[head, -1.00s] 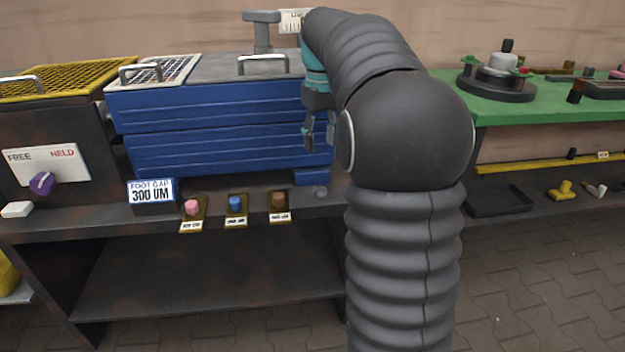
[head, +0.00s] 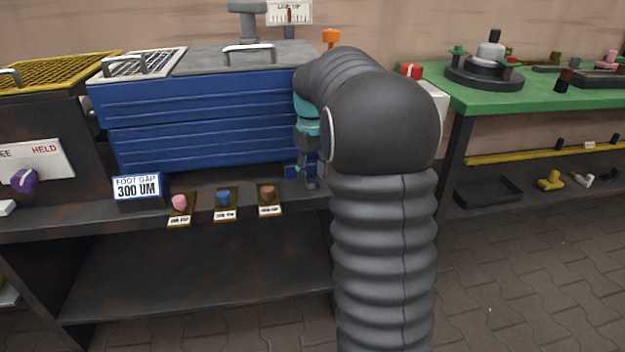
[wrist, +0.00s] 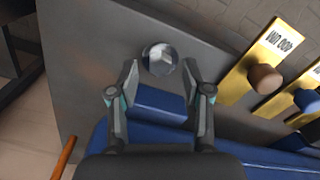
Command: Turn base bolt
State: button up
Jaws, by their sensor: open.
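A shiny grey metal bolt head (wrist: 161,58), round and faceted, stands on the dark bench top beside a small blue foot block (wrist: 158,104). My gripper (wrist: 160,70) is open in the wrist view, with one finger on each side of the bolt's near edge. I cannot tell whether the fingers touch it or how far above the bench they are. In the head view my gripper (head: 308,178) points down at the right end of the blue cabinet (head: 205,120). The bolt cannot be made out there.
A FOOT GAP 300 UM display (head: 137,187) stands on the bench (head: 75,222). Pink, blue and brown (head: 267,193) knobs on brass plates sit left of my gripper. A green table (head: 530,92) with tools is at the right. Open floor lies in front.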

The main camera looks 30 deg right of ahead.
jog(key=shift+f, duration=0.8)
jog(key=shift+c, duration=0.3)
grip_shut()
jog(key=shift+m, duration=0.3)
jog(key=shift+r+m+p, duration=0.1)
jog(key=shift+m+p, duration=0.8)
jog(key=shift+m, duration=0.2)
jog(key=shift+a+m+p, duration=0.1)
jog(key=shift+m+p, duration=0.45)
jog(key=shift+m, duration=0.85)
